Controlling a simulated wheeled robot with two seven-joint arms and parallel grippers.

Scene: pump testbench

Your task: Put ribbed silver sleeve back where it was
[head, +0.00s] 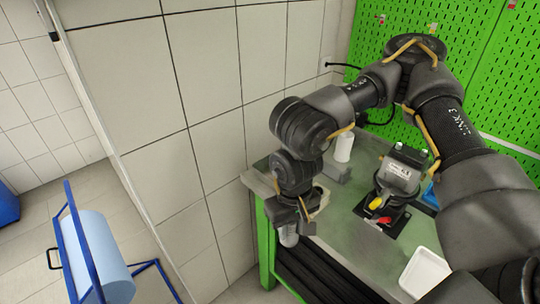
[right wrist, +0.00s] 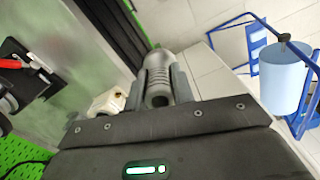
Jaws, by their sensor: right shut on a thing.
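The ribbed silver sleeve (head: 288,236) hangs below my right gripper (head: 295,218) in the head view, near the left front corner of the workbench. In the right wrist view the sleeve (right wrist: 158,66) lies between the two fingers of my right gripper (right wrist: 160,82), its ribbed side and dark open end toward the camera. The gripper is shut on it. A beige fitting (right wrist: 107,102) shows beside the left finger in that view; I cannot tell whether they touch. My left gripper is not in view.
The workbench (head: 354,223) holds a pump unit (head: 401,170) with yellow and red handles, a white bottle (head: 344,147) and a white tray (head: 425,272). A green pegboard (head: 470,40) stands behind. A blue rack with a paper roll (head: 104,255) is on the floor at left.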

